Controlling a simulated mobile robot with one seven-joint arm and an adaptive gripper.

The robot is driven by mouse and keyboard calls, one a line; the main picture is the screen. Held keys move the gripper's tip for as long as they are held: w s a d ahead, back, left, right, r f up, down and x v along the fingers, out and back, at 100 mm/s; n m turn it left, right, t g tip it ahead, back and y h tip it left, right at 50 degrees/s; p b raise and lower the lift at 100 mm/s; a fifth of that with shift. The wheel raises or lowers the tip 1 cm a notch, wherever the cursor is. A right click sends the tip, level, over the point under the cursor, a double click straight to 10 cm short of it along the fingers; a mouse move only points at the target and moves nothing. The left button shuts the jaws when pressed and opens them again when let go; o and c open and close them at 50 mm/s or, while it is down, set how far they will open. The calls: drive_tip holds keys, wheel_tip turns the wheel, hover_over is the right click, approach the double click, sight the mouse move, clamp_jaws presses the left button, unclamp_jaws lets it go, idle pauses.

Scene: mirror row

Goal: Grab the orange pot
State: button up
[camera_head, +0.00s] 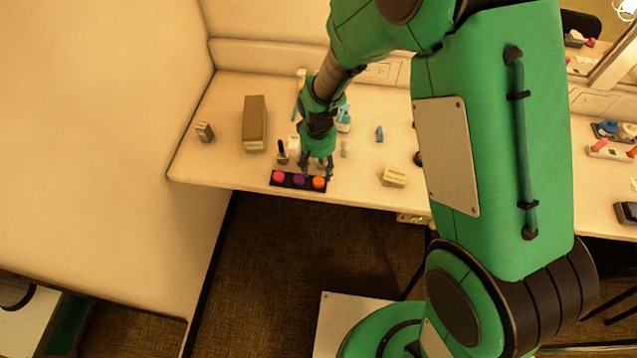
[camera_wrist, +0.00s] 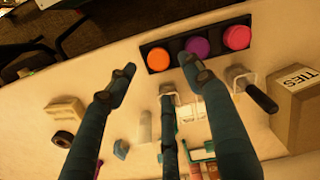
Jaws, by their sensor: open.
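The orange pot (camera_wrist: 158,60) sits at one end of a dark tray (camera_wrist: 178,45), beside a purple pot (camera_wrist: 197,48) and a pink pot (camera_wrist: 237,37). In the head view the orange pot (camera_head: 319,183) is at the right end of the tray, near the counter's front edge. My gripper (camera_wrist: 156,64) is open and empty. In the wrist view its two fingertips stand on either side of the orange pot, and the right one overlaps the dark tray. In the head view my gripper (camera_head: 318,168) hangs just above and behind the tray. I cannot tell its exact height.
A brown box (camera_head: 255,124) and a small grey box (camera_head: 204,132) stand left on the counter. A cream block (camera_head: 394,177) lies to the right. Small bottles and a black-handled item (camera_wrist: 262,98) stand close behind the tray. The counter's front edge is just before the tray.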

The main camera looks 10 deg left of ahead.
sight(318, 180)
drive_tip(key=shift+f, duration=0.35)
drive_tip(key=shift+f+b, duration=0.8)
drive_tip(key=shift+f, duration=1.85)
drive_tip(key=shift+c, duration=0.3)
drive_tip(key=c, duration=1.2)
